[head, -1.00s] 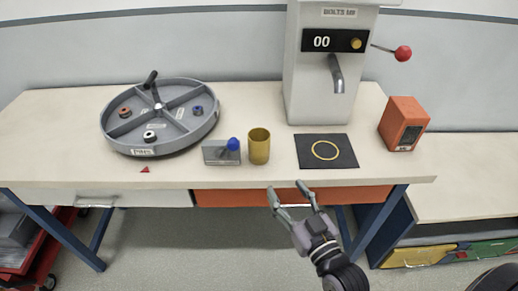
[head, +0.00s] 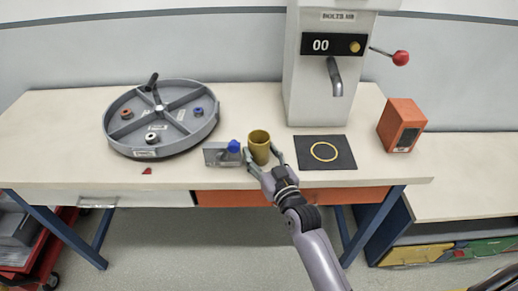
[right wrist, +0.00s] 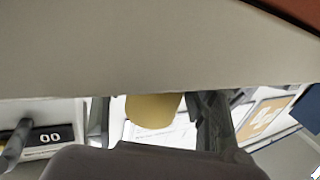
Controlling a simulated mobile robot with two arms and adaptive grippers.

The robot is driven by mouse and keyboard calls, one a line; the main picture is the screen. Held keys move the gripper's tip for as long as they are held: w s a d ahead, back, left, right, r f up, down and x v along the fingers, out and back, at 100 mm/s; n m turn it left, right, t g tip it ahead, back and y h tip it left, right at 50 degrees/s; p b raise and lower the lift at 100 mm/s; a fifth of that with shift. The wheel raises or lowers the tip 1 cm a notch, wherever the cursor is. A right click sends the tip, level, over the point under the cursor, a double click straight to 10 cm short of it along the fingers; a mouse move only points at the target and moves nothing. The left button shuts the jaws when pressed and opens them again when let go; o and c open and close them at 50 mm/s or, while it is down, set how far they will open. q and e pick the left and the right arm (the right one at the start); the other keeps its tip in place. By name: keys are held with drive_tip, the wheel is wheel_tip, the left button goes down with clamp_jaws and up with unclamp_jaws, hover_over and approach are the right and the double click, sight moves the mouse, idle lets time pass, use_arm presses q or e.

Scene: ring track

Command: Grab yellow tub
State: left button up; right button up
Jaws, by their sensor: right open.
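The yellow tub (head: 259,146) stands upright on the bench near its front edge, in the head view. My right gripper (head: 263,156) is open, with one finger on each side of the tub's lower part. I cannot tell whether the fingers touch it. My left gripper is not in view.
A grey block with a blue knob (head: 233,147) stands just left of the tub. A black mat with a yellow ring (head: 342,160) lies to the right, below the dispenser's spout (head: 335,78). A divided round tray (head: 113,139) is at left. An orange box (head: 401,125) is at right.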

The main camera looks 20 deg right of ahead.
drive_tip(key=shift+w+a+f, duration=0.1)
drive_tip(key=shift+w, duration=0.8)
drive_tip(key=shift+c, duration=0.3)
drive_tip(key=c, duration=0.8)
drive_tip(key=shift+o, duration=0.2)
